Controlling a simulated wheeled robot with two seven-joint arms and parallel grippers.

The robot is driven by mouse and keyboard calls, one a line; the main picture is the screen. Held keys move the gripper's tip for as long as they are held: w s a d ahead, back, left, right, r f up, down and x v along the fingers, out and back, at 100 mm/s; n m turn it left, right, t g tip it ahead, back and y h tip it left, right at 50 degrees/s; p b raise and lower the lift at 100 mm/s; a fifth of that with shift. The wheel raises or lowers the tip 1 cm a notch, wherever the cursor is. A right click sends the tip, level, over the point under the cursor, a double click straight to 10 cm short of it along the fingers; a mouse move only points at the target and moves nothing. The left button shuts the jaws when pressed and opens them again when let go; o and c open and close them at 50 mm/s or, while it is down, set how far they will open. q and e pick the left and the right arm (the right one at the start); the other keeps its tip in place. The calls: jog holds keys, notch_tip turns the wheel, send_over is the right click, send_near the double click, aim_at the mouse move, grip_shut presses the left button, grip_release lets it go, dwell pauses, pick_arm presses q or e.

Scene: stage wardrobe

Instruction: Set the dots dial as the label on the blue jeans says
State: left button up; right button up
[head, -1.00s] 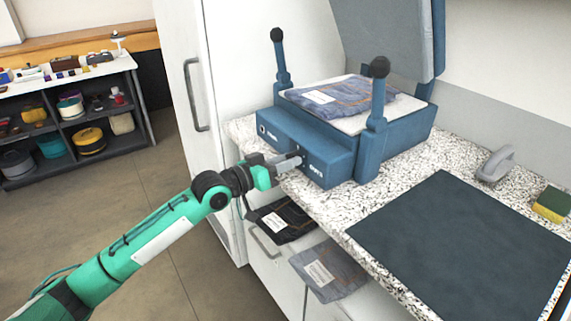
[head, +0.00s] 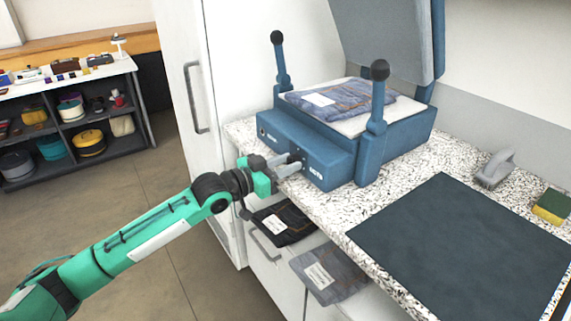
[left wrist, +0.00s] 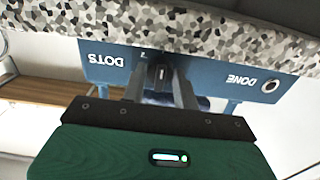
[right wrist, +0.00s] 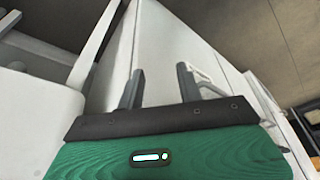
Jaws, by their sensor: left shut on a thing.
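The blue press (head: 410,135) stands on the counter. Folded blue jeans (head: 365,97) lie on its white bed with a white label (head: 319,99), its writing too small to read. My left gripper (head: 297,162) is at the press's front panel. The left wrist view shows the dark dots dial (left wrist: 161,74) between its fingertips (left wrist: 156,84), beside the upside-down word DOTS (left wrist: 106,60). The fingers are shut on the dial and partly hide its marks. My right gripper (right wrist: 160,85) shows only in the right wrist view, its fingers apart and empty.
Below the counter lie folded black jeans (head: 298,222) and greyish-blue jeans (head: 345,275), both labelled. A DONE button (left wrist: 269,86) is at the panel's other end. A dark mat (head: 465,250), grey-handled tool (head: 495,168) and sponge (head: 552,206) are on the right.

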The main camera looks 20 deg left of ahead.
pick_arm(q)
jog(key=shift+f, duration=0.2)
jog(key=o, duration=1)
jog(key=shift+r, duration=0.1)
pick_arm(e)
jog(key=shift+w+r, duration=0.2)
jog(key=shift+r, duration=0.05)
pick_arm(q)
jog(key=v, duration=1.4)
pick_arm(e)
jog(key=shift+s+r, duration=0.15)
pick_arm(q)
jog(key=shift+w, duration=0.1)
